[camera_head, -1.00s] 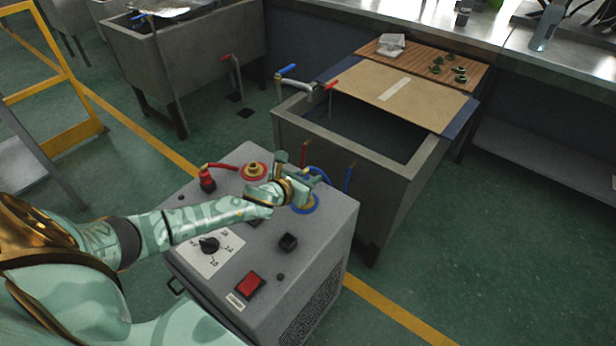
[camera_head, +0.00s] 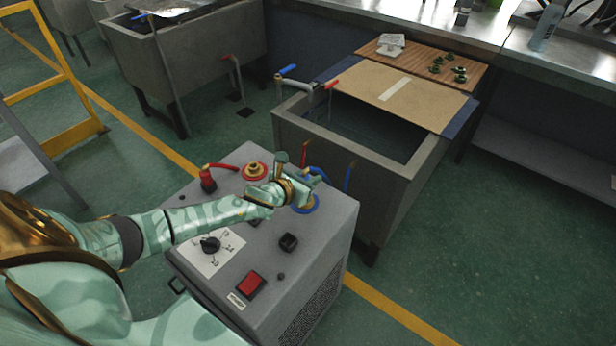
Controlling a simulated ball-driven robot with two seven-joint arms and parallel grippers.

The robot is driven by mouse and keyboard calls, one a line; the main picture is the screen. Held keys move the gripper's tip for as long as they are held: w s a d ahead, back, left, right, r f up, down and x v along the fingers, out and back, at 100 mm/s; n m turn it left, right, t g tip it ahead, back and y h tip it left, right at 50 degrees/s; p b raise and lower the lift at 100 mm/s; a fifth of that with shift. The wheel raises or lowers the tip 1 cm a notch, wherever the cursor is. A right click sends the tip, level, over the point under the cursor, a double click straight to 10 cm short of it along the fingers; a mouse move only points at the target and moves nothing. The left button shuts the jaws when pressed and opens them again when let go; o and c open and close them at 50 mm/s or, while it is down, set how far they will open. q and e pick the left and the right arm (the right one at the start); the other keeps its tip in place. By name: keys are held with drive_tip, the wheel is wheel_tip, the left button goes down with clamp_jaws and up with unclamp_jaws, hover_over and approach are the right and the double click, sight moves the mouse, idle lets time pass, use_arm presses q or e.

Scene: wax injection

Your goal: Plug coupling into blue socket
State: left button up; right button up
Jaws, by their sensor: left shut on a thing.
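The grey machine (camera_head: 325,240) stands in front of me. Its blue socket (camera_head: 309,208) is a blue ring on the top near the right edge, partly covered by my left gripper (camera_head: 304,178). My left gripper is shut on the coupling, which is mostly hidden by the fingers, right over the blue socket. A blue hose (camera_head: 320,175) curves out beside the fingers. I cannot tell whether the coupling is seated in the socket. A red socket (camera_head: 254,170) with a brass centre lies further left on the same top. My right gripper is not in view.
A red coupling (camera_head: 208,182) with a red hose stands at the machine's back left. A dial (camera_head: 210,244) and a red switch (camera_head: 250,283) are nearer me. A grey sink (camera_head: 400,185) with red and blue taps stands behind the machine.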

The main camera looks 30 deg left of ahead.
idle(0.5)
use_arm(q)
drive_tip(key=shift+f+b, duration=1.35)
drive_tip(key=shift+f, duration=0.6)
drive_tip(key=o, duration=1.1)
drive_tip(key=shift+r, duration=0.1)
drive_tip(key=shift+s, duration=0.1)
drive_tip(key=shift+s+r+p, duration=0.25)
drive_tip(key=shift+s+p, duration=0.1)
drive_tip(key=p+v, duration=0.4)
drive_tip(key=v, duration=1.1)
drive_tip(key=shift+s, duration=0.15)
